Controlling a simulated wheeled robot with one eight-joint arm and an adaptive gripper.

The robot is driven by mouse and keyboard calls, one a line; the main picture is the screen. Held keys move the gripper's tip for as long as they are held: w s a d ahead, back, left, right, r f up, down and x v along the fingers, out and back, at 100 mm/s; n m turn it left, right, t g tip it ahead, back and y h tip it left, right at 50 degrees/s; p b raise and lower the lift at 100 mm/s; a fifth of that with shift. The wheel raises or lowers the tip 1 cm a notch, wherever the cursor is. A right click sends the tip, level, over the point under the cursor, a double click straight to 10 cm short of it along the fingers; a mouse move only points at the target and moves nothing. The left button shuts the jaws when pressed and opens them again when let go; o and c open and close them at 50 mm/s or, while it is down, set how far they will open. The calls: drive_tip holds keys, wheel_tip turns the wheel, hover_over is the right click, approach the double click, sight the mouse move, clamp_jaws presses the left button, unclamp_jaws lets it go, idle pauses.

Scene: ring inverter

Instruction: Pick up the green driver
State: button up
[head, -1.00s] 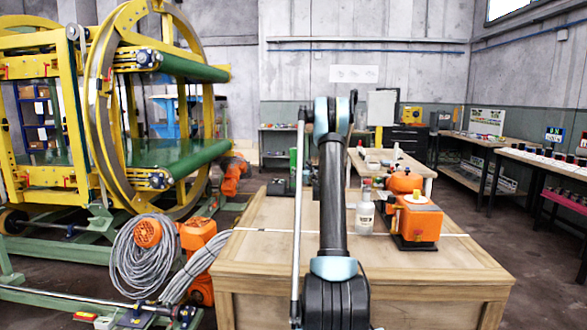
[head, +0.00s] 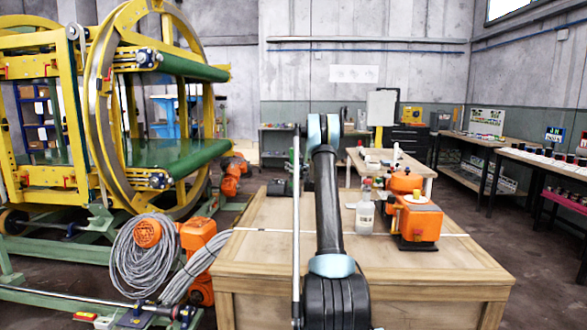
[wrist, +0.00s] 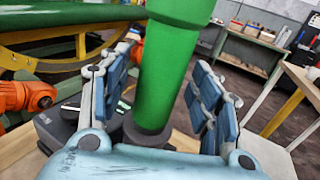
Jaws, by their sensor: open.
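The green driver (wrist: 167,70) stands nearly upright in the wrist view, a thick green handle with a dark collar at its lower end. Its top runs out of the picture. My gripper (wrist: 163,57) is open, with one blue-grey finger on each side of the handle. Gaps show between the handle and both fingers. In the head view my arm hides the gripper, and I cannot make out the driver there.
A wooden crate (head: 260,245) stands in front of me. On it are a clear bottle (head: 365,215) and an orange machine (head: 418,222), right of my arm. A dark box (wrist: 72,128) lies left of the driver. A yellow ring frame (head: 100,100) stands at left.

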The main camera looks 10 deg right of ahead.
drive_tip(key=shift+w, duration=0.3)
drive_tip(key=c, duration=1.3)
drive_tip(key=shift+r, duration=0.1)
